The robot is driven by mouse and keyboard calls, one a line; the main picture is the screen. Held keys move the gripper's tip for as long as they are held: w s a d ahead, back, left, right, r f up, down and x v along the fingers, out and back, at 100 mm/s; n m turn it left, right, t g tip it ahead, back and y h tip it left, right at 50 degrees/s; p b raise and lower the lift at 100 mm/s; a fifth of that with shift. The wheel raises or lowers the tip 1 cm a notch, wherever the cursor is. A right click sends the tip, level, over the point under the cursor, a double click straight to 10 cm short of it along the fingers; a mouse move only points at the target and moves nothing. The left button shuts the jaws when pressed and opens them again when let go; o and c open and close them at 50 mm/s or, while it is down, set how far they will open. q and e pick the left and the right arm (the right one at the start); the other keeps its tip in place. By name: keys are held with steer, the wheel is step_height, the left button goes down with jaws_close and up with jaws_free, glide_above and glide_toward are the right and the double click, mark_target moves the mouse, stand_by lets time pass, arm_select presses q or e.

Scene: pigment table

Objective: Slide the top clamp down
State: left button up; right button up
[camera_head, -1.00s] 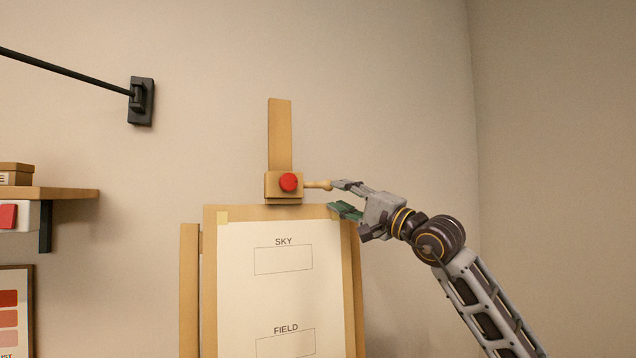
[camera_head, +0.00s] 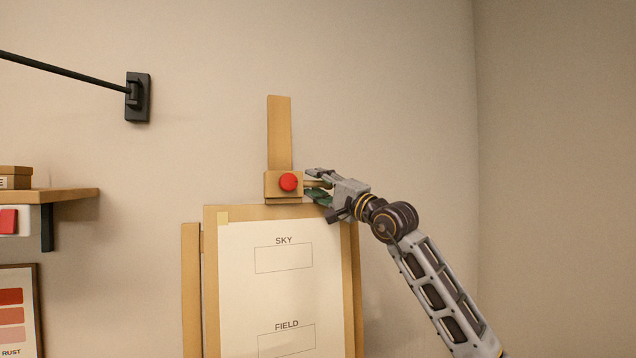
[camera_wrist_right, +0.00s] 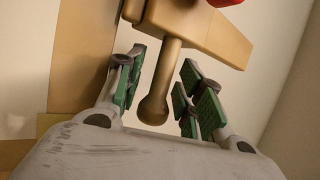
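The top clamp (camera_head: 270,184) is a wooden block with a red knob (camera_head: 288,182), set on the easel's upright mast (camera_head: 280,135) at the board's top edge. A wooden peg handle sticks out from its right side. My right gripper (camera_head: 315,184) is at this handle, with its fingers on either side. In the right wrist view the peg handle (camera_wrist_right: 158,90) lies between the green-padded fingers, with gaps visible on both sides. The clamp block also shows at the top (camera_wrist_right: 195,25). The right gripper is open. My left gripper is in no view.
The canvas sheet (camera_head: 235,290) with SKY and FIELD boxes is below the clamp on the wooden easel board (camera_head: 210,250). A shelf (camera_head: 65,194) with a box and a black wall bracket (camera_head: 138,97) are at left. The wall to the right is bare.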

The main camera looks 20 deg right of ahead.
jaws_close()
stand_by(0.3)
steer(key=shift+s+f+b, duration=0.1)
steer(key=shift+f+b, duration=0.55)
steer(key=shift+b, duration=0.25)
jaws_free()
